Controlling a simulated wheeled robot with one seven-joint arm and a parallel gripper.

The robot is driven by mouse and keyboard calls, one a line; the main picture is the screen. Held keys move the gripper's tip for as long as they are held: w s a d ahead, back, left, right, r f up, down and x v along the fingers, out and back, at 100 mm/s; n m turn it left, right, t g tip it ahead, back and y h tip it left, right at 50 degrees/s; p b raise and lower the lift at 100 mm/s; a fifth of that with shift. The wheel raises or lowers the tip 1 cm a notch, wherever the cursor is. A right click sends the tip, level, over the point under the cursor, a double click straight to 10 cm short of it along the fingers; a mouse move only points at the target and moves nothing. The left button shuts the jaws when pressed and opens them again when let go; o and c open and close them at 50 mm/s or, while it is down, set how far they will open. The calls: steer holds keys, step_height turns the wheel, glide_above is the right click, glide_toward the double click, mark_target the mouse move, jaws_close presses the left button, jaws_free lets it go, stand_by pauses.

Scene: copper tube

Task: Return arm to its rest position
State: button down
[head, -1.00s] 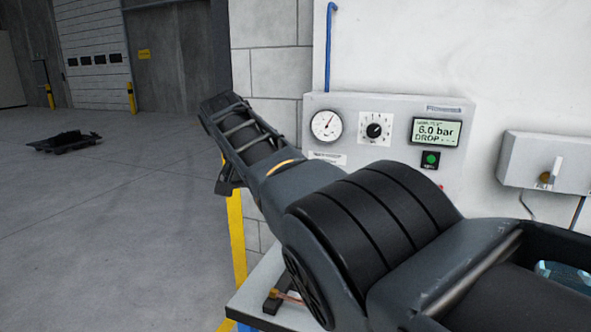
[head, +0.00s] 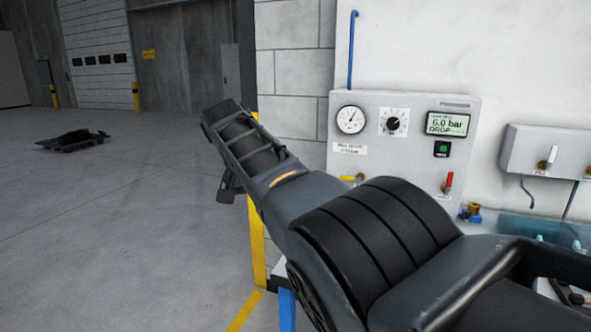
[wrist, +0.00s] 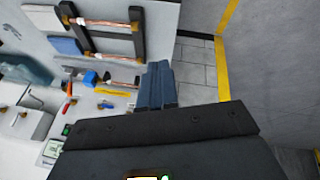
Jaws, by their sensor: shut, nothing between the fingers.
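My arm reaches from the lower right of the head view up and to the left, in front of the test panel. My gripper (wrist: 160,85) shows in the wrist view with its fingers together and nothing between them. In the head view the end of my arm is over open floor, and the fingertips cannot be made out. In the wrist view a rack with copper tubes (wrist: 103,22) stands on the bench to the left of the fingers, apart from them.
The grey test panel (head: 410,160) on the wall has a gauge (head: 350,119), a knob and a display reading 6.0 bar. A red-handled valve (head: 449,182) is below. A yellow post (head: 257,235) stands beside the wall. The concrete floor (head: 120,220) at left is clear up to a dark pallet (head: 73,139).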

steer(key=s+d+f+n+t+y, duration=0.1)
steer(key=s+d+f+y, duration=0.15)
steer(key=f, duration=1.05)
steer(key=s+d+f+n+t+y, duration=0.1)
steer(key=s+f, duration=0.3)
steer(key=f, duration=1)
steer(key=s+d+f+t+y, duration=0.1)
steer(key=s+d+f, duration=0.3)
steer(key=s+f, duration=0.4)
steer(key=s+d+f+t+y, duration=0.1)
steer(key=s+d+f, duration=0.4)
steer(key=s, duration=0.5)
steer(key=s+d+r+t+b, duration=0.15)
steer(key=s+d, duration=0.35)
steer(key=s, duration=0.6)
steer(key=s+d+r+t, duration=0.2)
steer(key=s+d+r, duration=0.15)
steer(key=s, duration=0.75)
steer(key=s+d+r+t+h, duration=0.1)
steer(key=s+d+r+t, duration=0.1)
steer(key=s+d+r, duration=0.2)
steer(key=s+d+r+t+h, duration=0.1)
steer(key=s+d+r, duration=0.2)
steer(key=s+r, duration=0.8)
step_height(320, 180, up, 8)
steer(key=shift+s+d+f+m+t, duration=0.15)
steer(key=shift+s+d+m+t, duration=0.1)
steer(key=shift+d+m+t, duration=0.1)
